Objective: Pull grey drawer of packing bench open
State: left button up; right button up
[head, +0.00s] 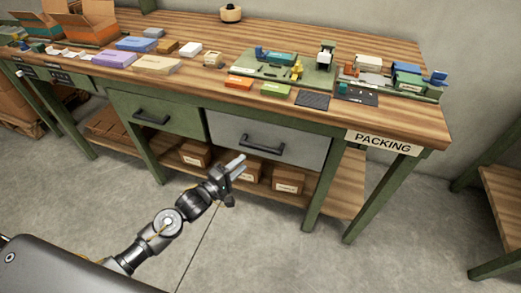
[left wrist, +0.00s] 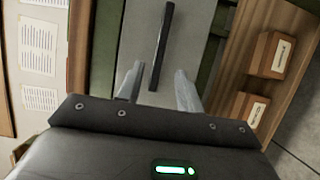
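The grey drawer (head: 225,130) is set under the packing bench top (head: 385,105), to the right of a green drawer (head: 185,115). Its front looks flush with the frame, so it appears closed. Its black bar handle (head: 262,146) is on the front. My left gripper (head: 240,164) is in front of and below the handle, apart from it in the head view. In the left wrist view, the gripper's two fingers (left wrist: 158,88) are spread with nothing between them. The handle (left wrist: 162,45) lies ahead of the gap, against the grey front (left wrist: 195,35). My right gripper is out of view.
Cartons (head: 287,181) stand on the lower shelf (head: 340,200) below the drawers. Small boxes and a green tray (head: 310,78) lie on the bench top. The floor (head: 270,250) in front is clear.

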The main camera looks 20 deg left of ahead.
aim_at(259, 149)
pick_arm(q)
jog(key=x, duration=1)
jog(key=shift+w+d, duration=0.2)
jog(key=shift+w, duration=0.05)
jog(key=shift+c, duration=0.5)
grip_shut()
